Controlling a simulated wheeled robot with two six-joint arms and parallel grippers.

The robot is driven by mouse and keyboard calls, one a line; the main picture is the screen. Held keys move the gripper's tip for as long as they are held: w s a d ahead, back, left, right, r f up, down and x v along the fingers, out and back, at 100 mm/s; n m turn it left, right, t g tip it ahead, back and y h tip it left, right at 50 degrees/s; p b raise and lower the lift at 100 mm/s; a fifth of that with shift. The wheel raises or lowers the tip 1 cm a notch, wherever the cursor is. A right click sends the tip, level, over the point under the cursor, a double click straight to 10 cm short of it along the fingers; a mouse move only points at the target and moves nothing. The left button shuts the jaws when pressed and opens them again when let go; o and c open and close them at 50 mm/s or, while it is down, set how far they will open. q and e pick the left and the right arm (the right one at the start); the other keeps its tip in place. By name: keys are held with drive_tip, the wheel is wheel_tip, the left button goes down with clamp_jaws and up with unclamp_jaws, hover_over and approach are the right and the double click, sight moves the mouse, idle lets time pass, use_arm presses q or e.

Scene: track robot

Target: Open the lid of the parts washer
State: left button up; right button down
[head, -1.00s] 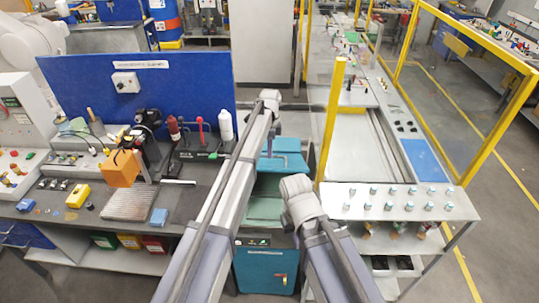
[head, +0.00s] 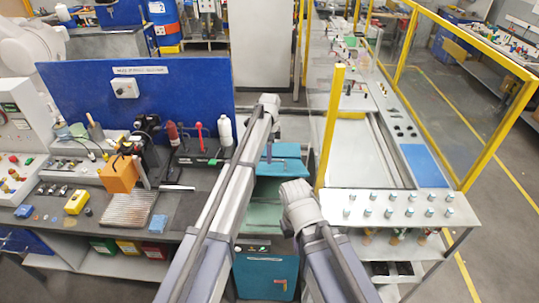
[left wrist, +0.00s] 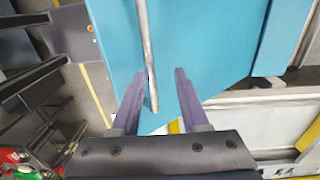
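The parts washer is a teal cabinet (head: 266,274) at the middle bottom of the head view, partly hidden by my arms. Its teal lid (head: 290,152) shows beyond a green surface; how far it is open I cannot tell. In the left wrist view the lid (left wrist: 205,35) fills the upper middle, with a grey bar handle (left wrist: 147,45) along it. My left gripper (left wrist: 160,73) is open, its two fingers apart. The bar's end lies between them, close to the left finger. My left gripper's fingers are not clear in the head view. My right gripper is not visible.
A workbench with an orange block (head: 119,174), a yellow box (head: 77,202) and bottles stands on the left, before a blue panel (head: 200,90). A yellow post (head: 331,125) and a grey track table (head: 360,160) stand close on the right.

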use_arm(q)
drive_tip(key=s+f+t+b, duration=0.1)
drive_tip(key=s+f+b, duration=0.5)
drive_tip(key=f+b, duration=0.6)
drive_tip(key=s+f+t+b, duration=0.2)
drive_tip(key=s+f+b, duration=0.5)
drive_tip(key=f+b, duration=0.5)
drive_tip(key=w+p+v, duration=0.1)
drive_tip(key=p+v, duration=0.7)
drive_tip(key=v, duration=0.1)
drive_tip(key=s+a+f+n+b, duration=0.1)
drive_tip(key=s+f+n+b, duration=0.2)
drive_tip(key=s+f+b, duration=0.4)
wheel_tip(320, 180, down, 3)
drive_tip(key=shift+s+r+n+g+b, duration=0.1)
drive_tip(key=shift+s+n+g+b, duration=0.25)
drive_tip(key=shift+b, duration=0.8)
drive_tip(key=shift+a, duration=0.1)
